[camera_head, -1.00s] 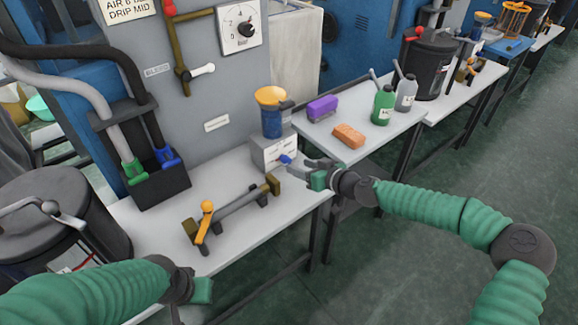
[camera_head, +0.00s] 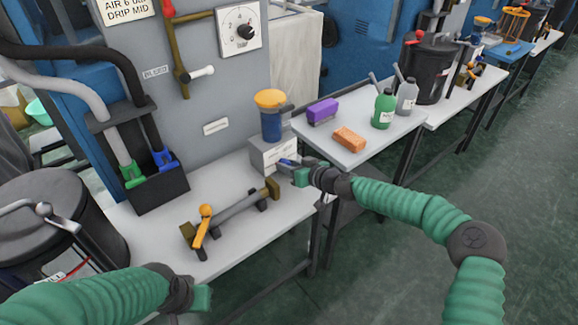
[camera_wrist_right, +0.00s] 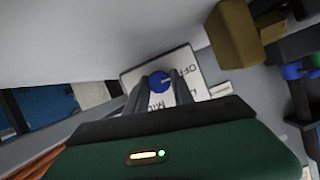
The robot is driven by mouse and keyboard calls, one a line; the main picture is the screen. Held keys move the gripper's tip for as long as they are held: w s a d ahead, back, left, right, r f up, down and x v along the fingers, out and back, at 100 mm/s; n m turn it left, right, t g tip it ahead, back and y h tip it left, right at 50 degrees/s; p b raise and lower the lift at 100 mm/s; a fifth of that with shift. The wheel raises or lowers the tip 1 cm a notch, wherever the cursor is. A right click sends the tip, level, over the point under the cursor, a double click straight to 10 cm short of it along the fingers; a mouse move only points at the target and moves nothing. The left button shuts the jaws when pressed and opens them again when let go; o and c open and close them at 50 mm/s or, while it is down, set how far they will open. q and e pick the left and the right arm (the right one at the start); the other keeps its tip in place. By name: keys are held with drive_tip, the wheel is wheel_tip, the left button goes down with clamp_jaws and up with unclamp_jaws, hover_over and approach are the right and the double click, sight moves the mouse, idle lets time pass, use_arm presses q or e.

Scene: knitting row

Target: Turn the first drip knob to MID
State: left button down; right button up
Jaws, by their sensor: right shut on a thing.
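The blue drip knob (camera_wrist_right: 159,82) is on a white label plate (camera_wrist_right: 131,77) with OFF and MID lettering, on the front of the small grey box (camera_head: 262,158) under the orange-lidded blue cup. In the right wrist view a pale mark on the knob's edge points toward the OFF side; MID is lower, partly hidden by a finger. My right gripper (camera_wrist_right: 158,92) is shut on the knob, one finger on each side. In the head view its fingers (camera_head: 291,163) cover most of the knob. My left gripper (camera_head: 200,298) is at the lower left, its jaw unclear.
A brass-ended bar fixture (camera_head: 235,208) with an orange lever stands on the bench, left of the box. A side shelf (camera_head: 373,146) holds a purple block, an orange brick and bottles. A black holder (camera_head: 158,188) with hoses stands at the left.

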drive_tip(key=shift+d, duration=0.15)
clamp_jaws()
drive_tip(key=shift+f+m+b, duration=0.1)
drive_tip(key=shift+m+b, duration=0.2)
drive_tip(key=shift+m, duration=0.1)
drive_tip(key=shift+w+d+m+g+y+b, duration=0.15)
drive_tip(key=shift+m+g+y+b, duration=0.35)
drive_tip(key=shift+m, duration=0.4)
drive_tip(key=shift+m+y+b, duration=0.65)
drive_tip(key=shift+m+y, duration=0.15)
drive_tip(key=shift+m, duration=0.3)
drive_tip(key=shift+w+d, duration=0.1)
